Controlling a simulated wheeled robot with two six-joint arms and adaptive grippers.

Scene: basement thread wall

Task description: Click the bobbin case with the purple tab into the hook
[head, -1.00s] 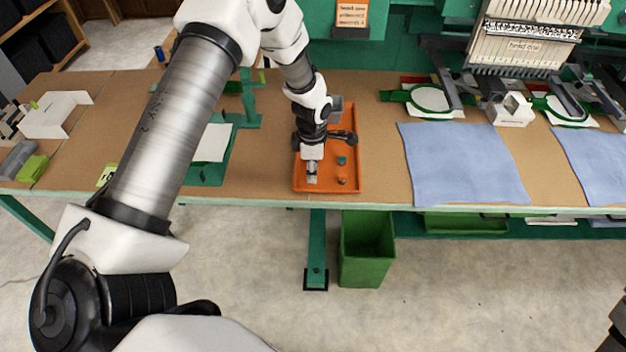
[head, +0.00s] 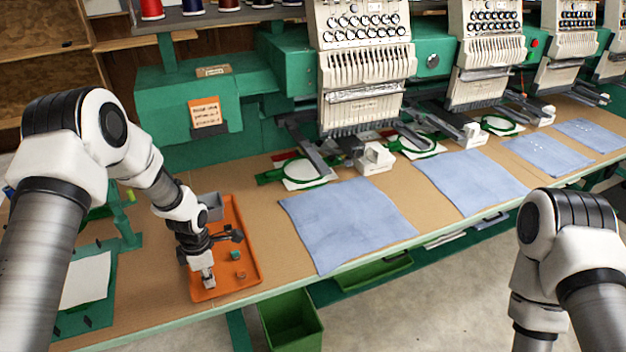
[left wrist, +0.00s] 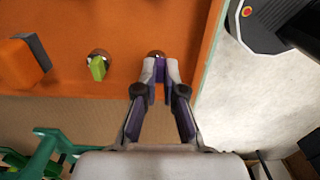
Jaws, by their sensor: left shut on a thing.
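My left gripper (head: 208,281) reaches down into the orange tray (head: 252,262) near its front left corner. In the left wrist view its fingers (left wrist: 160,66) are shut on the bobbin case with the purple tab (left wrist: 160,72). Only a bit of shiny metal and purple shows between the fingertips, and the rest is hidden. Another bobbin case, with a green tab (left wrist: 97,68), lies in the tray to the left of the fingers. I cannot make out the hook. Of my right arm only upper links show, and its gripper is out of view.
A small teal piece (head: 235,253) and a small orange piece (head: 241,275) lie in the tray. A grey block (head: 211,206) stands at its back. Blue cloths (head: 347,220) lie to the right, before the embroidery machine heads (head: 362,60). A green bin (head: 291,322) stands below.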

